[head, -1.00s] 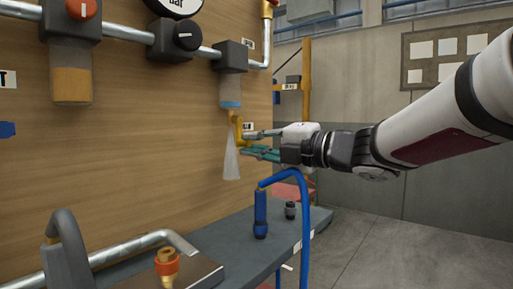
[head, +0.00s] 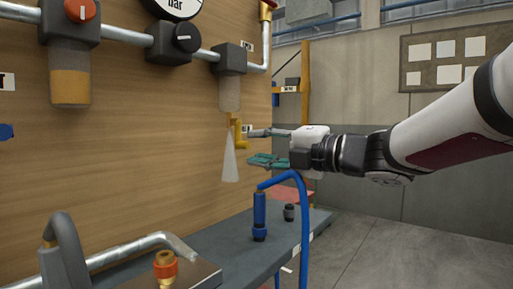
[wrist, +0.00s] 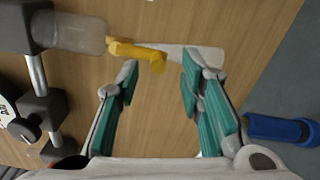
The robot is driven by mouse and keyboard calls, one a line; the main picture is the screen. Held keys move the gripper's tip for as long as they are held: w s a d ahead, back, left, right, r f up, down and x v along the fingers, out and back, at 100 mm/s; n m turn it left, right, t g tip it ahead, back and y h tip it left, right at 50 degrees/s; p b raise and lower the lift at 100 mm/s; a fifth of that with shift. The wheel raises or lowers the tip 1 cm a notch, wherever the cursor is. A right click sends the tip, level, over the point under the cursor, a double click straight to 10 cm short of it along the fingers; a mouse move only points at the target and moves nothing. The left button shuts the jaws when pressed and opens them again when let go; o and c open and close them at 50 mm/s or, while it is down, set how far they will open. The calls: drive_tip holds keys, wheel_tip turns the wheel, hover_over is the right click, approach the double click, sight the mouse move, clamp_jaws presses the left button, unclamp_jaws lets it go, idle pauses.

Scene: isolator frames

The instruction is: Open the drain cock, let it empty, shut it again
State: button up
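The yellow drain cock (head: 237,135) hangs under the clear bowl (head: 229,94) on the wooden panel. It also shows in the wrist view (wrist: 138,52), ahead of my fingertips, its knob end pointing between them. A pale cone of spray (head: 230,162) comes down from the cock, so it is open. I see no liquid in the bowl. My gripper (head: 251,147) is open and empty, just right of the cock, with a visible gap to it. In the wrist view its teal-padded fingers (wrist: 160,66) stand wide apart.
A second bowl with amber contents (head: 70,85) hangs at the left on the pipe, beside a black regulator knob (head: 173,43). A blue hose (head: 304,215) arches up below my gripper. The grey bench (head: 225,255) lies underneath with small fittings. Open floor is at the right.

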drive_tip(key=v, duration=1)
